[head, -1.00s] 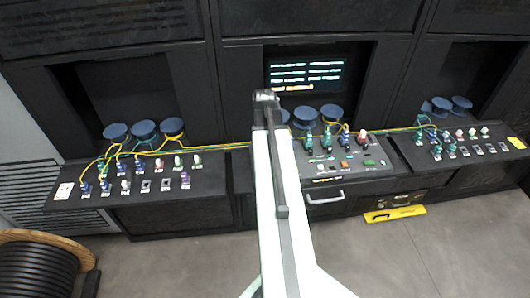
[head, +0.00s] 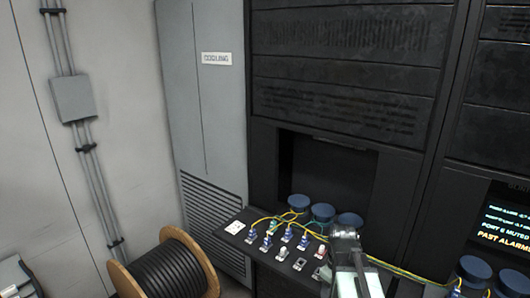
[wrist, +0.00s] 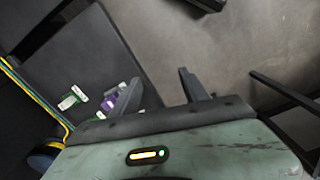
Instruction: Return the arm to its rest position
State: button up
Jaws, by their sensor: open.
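My arm (head: 352,268) rises from the bottom edge of the head view, in front of the left connector panel, and hides part of it. Its dark upper end stands below the blue round caps. The fingertips cannot be made out in that view. In the wrist view my gripper (wrist: 160,88) has its two dark fingers apart with nothing between them. A dark panel with a purple connector (wrist: 109,103) and a green-and-white connector (wrist: 72,98) lies at the left, close to the left finger. Grey floor (wrist: 215,60) shows beyond the fingers.
A wooden cable reel (head: 160,268) stands on the floor at the lower left. A grey cabinet (head: 205,110) labelled "COOLING" and black racks stand behind. The left panel (head: 240,236) carries several connectors and yellow and green cables. A lit screen (head: 505,228) is at the right.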

jog(key=s+a+f+m, duration=0.1)
jog(key=s+a+m, duration=0.1)
jog(key=a+m, duration=0.5)
jog(key=shift+a+f+b, duration=0.25)
jog(key=shift+a+b, duration=0.15)
jog(key=shift+a, duration=0.65)
jog(key=shift+s, duration=0.1)
jog(key=shift+c, duration=0.3)
